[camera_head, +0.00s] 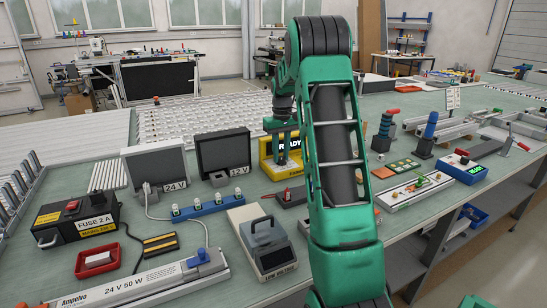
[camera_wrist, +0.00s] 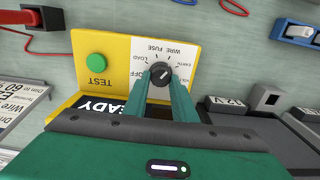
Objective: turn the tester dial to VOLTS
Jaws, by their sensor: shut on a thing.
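The yellow tester (camera_head: 268,165) stands near the middle of the bench, with a READY display partly hidden by my gripper. In the wrist view the tester (camera_wrist: 118,55) shows a green TEST button (camera_wrist: 96,64) and a white dial plate (camera_wrist: 170,45) with WIRE, FUSE, LOAD, OFF and EARTH marks. The black dial (camera_wrist: 161,72) sits between the fingertips of my gripper (camera_wrist: 161,78), which is shut on it. My fingers partly cover the other labels, and VOLTS is not clearly readable. I cannot tell surely which mark the dial points to. My gripper (camera_head: 283,126) is at the tester in the head view.
A blue terminal strip (camera_head: 207,206) and a grey low-voltage unit (camera_head: 265,240) lie in front. A circuit board (camera_head: 415,188) lies to the right. My arm hides part of the bench.

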